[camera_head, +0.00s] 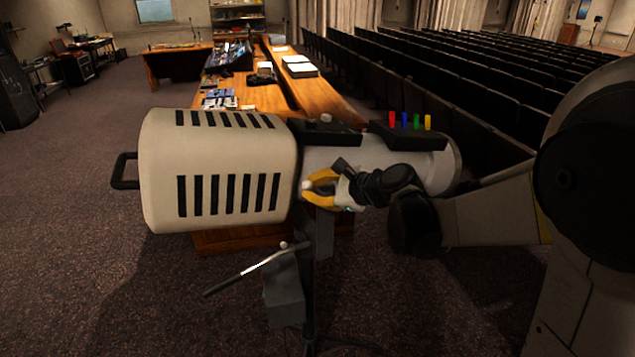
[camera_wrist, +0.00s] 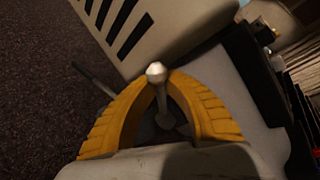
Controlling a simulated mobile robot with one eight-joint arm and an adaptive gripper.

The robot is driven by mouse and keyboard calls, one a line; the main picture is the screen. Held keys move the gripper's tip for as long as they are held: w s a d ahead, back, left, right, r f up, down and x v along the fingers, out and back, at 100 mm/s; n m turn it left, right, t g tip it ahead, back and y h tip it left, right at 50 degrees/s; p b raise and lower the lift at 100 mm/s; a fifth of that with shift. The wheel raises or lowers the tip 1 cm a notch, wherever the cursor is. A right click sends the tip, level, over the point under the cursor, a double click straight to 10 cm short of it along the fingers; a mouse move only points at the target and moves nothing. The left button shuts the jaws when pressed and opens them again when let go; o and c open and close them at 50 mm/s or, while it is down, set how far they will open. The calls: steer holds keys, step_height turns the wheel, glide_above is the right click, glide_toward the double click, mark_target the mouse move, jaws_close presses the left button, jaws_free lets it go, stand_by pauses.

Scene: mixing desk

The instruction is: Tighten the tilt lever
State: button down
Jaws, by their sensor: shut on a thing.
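A large cream spotlight (camera_head: 218,217) with black vent slots sits on a dark stand (camera_head: 286,290). My gripper (camera_head: 304,187) has yellow fingers and is at the side of the spotlight's grey barrel, near the top of the stand. In the wrist view, the fingers (camera_wrist: 161,78) close around a small pale lever (camera_wrist: 156,72) with a rounded knob at its end. Its stem runs down between the fingers; its base is hard to make out. I take this to be the tilt lever. In the head view, the fingers hide most of it.
A long handle (camera_head: 243,271) sticks out left from the stand, below my gripper. Colored tabs (camera_head: 409,121) stand on top of the barrel. A wooden desk (camera_head: 267,97) with equipment is behind, and rows of dark seats (camera_head: 450,85) are at right. Carpet at left is open.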

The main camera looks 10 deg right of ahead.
steer(key=shift+s+a+f+n+h+b, duration=0.1)
steer(key=shift+a+f+n+h+b, duration=0.25)
steer(key=shift+f+n+h, duration=0.55)
steer(key=shift+s+a+f+n+h+b, duration=0.15)
steer(key=shift+a+f+n+h, duration=0.4)
steer(key=shift+n+h, duration=0.4)
steer(key=shift+d+f, duration=0.1)
steer(key=shift+f, duration=0.05)
steer(key=c, duration=1.3)
jaws_free()
steer(key=shift+s+a, duration=0.1)
steer(key=shift+a, duration=0.1)
steer(key=shift+o, duration=0.2)
steer(key=v, duration=1.2)
